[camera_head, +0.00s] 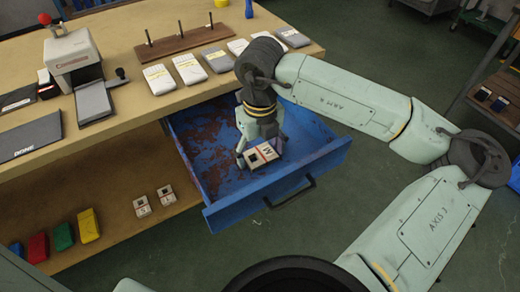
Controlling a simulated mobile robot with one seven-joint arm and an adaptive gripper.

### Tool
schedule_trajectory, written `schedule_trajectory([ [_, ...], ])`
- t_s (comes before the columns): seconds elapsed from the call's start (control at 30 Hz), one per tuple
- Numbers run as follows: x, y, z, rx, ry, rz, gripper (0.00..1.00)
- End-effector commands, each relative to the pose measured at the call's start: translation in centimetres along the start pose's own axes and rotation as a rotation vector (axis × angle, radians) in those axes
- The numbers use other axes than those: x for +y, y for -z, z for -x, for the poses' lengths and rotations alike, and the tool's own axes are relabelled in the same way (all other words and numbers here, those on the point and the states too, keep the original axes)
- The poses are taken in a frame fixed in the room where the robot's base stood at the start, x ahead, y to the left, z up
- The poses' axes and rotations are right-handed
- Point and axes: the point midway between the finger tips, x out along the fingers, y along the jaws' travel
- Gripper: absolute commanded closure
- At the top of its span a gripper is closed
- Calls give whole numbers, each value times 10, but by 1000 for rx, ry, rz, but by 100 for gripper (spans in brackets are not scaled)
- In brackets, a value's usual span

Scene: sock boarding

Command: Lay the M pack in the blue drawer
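The M pack (263,155) is a small white pack with a red edge, a dark patch and a letter M. It shows inside the outline of the open blue drawer (236,209), near its front right part. I cannot tell whether it rests on the drawer floor or is a little above it. My gripper (261,151) points down into the drawer from above. Its fingers are spread, one on each side of the pack. Whether they press on the pack or stand just clear of it is not clear.
The drawer's black handle (290,193) faces front right. Several packs, such as a grey one (217,60), line the wooden table (135,116) above. A peg rack (180,41) and a press (76,62) stand there. Two small packs (142,206) and coloured blocks (89,225) sit on the lower shelf.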

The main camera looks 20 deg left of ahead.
Motion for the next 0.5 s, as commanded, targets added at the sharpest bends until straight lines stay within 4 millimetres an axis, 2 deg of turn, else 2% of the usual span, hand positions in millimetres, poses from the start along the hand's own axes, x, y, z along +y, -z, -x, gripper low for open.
schedule_trajectory([
  [0.33, 0, 0, 0, 0, 0, 0, 19],
  [0.5, 0, 0, 7, -1, 2, -1, 19],
])
